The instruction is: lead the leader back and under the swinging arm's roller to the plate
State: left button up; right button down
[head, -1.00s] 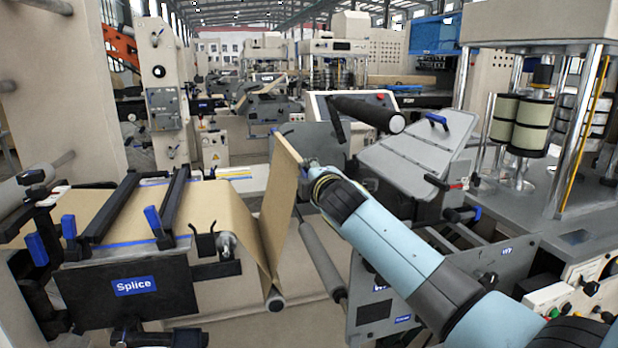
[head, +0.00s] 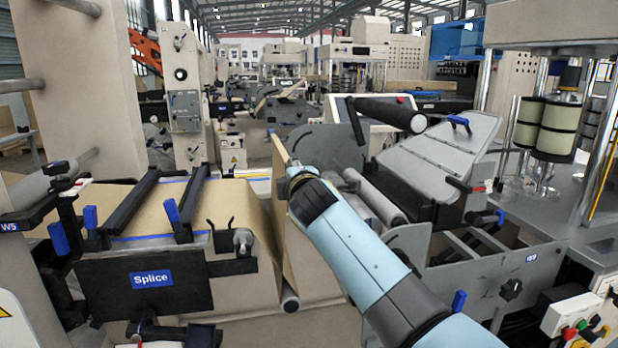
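The kraft leader (head: 283,200) rises as an upright brown strip from a low roller (head: 290,301) to my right gripper (head: 293,172). The gripper is at the leader's upper right edge. Its fingers are mostly hidden behind my wrist, but the raised strip appears held there. A black roller (head: 392,113) on a bracket, seemingly the swinging arm's, is above and right of the gripper, apart from the leader. A tilted grey plate (head: 437,158) with a blue handle stands right of that roller; I cannot tell if it is the task's plate. My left gripper is out of view.
The splice table (head: 145,283) with two black bars and blue levers is at left. A grey roller (head: 375,196) lies between side panels right of my wrist. A grey side panel (head: 490,280) and a control box (head: 575,312) are at lower right.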

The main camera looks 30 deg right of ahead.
jog(key=w+a+b, duration=0.1)
jog(key=a+b, duration=0.1)
jog(key=a, duration=0.4)
jog(key=shift+w, duration=0.35)
jog(key=shift+b, duration=0.3)
notch_tip(320, 180, down, 9)
jog(key=b, duration=0.7)
jog(key=shift+r, duration=0.2)
jog(key=shift+b, duration=0.35)
jog(key=shift+f+b, duration=0.25)
jog(key=shift+b, duration=0.5)
